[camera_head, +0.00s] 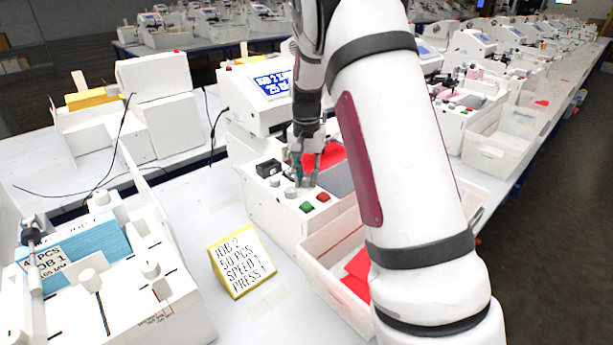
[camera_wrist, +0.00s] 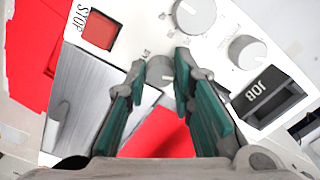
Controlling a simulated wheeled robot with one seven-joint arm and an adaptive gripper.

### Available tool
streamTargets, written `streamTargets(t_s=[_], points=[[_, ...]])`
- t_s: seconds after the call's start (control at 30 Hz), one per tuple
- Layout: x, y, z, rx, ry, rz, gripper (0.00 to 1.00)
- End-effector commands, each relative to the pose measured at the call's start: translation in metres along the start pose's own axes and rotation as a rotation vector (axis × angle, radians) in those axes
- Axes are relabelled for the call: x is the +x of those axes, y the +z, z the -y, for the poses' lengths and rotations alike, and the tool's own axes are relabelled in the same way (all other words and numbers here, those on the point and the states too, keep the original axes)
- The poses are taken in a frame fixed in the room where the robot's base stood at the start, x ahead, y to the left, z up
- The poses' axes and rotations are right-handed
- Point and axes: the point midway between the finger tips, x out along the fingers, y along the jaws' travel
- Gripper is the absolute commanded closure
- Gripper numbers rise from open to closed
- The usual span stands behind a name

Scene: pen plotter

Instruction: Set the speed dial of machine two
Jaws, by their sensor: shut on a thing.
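The machine (camera_head: 270,215) in the middle has a blue screen (camera_head: 272,84) starting with "JOB 2". My gripper (camera_head: 303,178) reaches down onto its front panel. In the wrist view my gripper (camera_wrist: 165,62) has its green-padded fingers closed around a small grey dial (camera_wrist: 160,72). That dial's label is mostly hidden, so I cannot read its name or setting. Two other grey dials, a larger one (camera_wrist: 196,14) and another (camera_wrist: 247,50), are free beside it. A yellow-edged card (camera_head: 241,262) reads JOB 2, 50 PCS, SPEED 1, PRESS 1.
A red STOP button (camera_wrist: 98,30) and a black JOB block (camera_wrist: 268,97) are near the fingers. A green button (camera_head: 306,207) is at the panel front. A clear bin (camera_head: 318,262) with red sheets stands before the machine. Another machine (camera_head: 150,290) with blue cards is at left.

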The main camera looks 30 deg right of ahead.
Motion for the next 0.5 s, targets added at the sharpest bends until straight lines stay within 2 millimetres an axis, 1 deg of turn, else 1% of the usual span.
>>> streamTargets(t_s=[0.07,0.1,0.13,0.4,0.5], points=[[-0.0013,-0.0004,0.0009,0.000,-0.002,-0.002,1.00],[-0.0013,-0.0004,0.0010,0.000,-0.002,-0.002,0.71],[-0.0013,-0.0004,0.0009,0.000,-0.002,-0.002,0.69],[-0.0009,-0.0002,0.0004,0.001,-0.001,-0.001,0.69],[-0.0051,-0.0006,0.0006,0.001,-0.002,-0.002,0.69]])
